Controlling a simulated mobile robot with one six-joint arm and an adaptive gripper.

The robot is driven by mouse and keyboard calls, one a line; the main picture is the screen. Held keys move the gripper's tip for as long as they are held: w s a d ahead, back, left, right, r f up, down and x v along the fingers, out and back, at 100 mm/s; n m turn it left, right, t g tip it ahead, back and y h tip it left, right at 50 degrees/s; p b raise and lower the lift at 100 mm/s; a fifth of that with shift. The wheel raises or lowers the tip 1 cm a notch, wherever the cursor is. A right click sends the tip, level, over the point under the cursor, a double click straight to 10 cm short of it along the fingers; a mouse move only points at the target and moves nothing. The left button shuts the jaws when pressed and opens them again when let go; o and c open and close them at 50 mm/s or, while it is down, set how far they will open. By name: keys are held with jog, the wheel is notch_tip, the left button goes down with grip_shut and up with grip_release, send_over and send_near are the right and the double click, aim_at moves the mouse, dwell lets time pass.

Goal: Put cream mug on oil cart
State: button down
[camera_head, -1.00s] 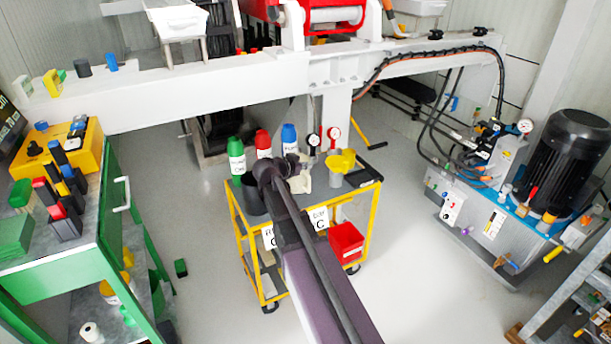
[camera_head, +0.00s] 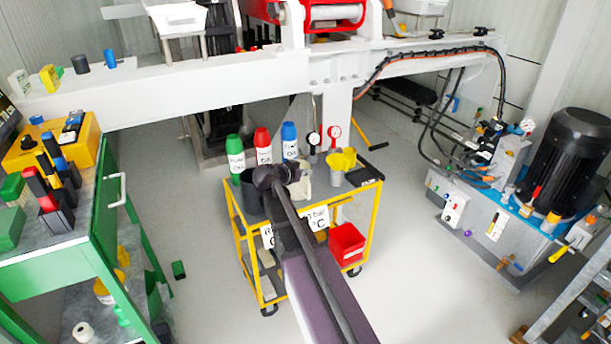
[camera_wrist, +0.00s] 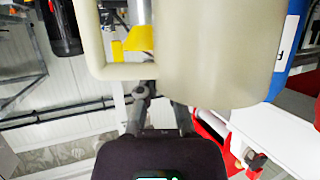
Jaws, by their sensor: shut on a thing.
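The cream mug (camera_head: 304,186) is at the tray of the yellow oil cart (camera_head: 372,215), partly hidden by my arm. In the wrist view the mug (camera_wrist: 225,50) fills the top, close up, with its handle on the left. My gripper (camera_head: 288,178) is shut on the mug; in the wrist view its fingers (camera_wrist: 160,105) reach the mug's lower edge. I cannot tell whether the mug's base touches the tray. A yellow funnel (camera_head: 341,160) stands right of the mug in the head view, and a blue-capped bottle (camera_head: 289,140) is behind it.
Green (camera_head: 235,155) and red-capped (camera_head: 263,147) bottles, a dark container (camera_head: 250,190) and gauges (camera_head: 334,135) crowd the cart top. A green workbench (camera_head: 90,240) stands left, a motor unit (camera_head: 572,165) right.

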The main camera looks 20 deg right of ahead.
jog(key=shift+f, duration=0.1)
jog(key=c, duration=0.8)
grip_release()
jog(key=shift+s+a+r+p, duration=0.2)
jog(key=shift+a+r+p, duration=0.1)
jog(key=shift+a+r, duration=0.15)
jog(key=p+v, duration=0.4)
jog(key=v, duration=0.7)
jog(key=shift+f, duration=0.15)
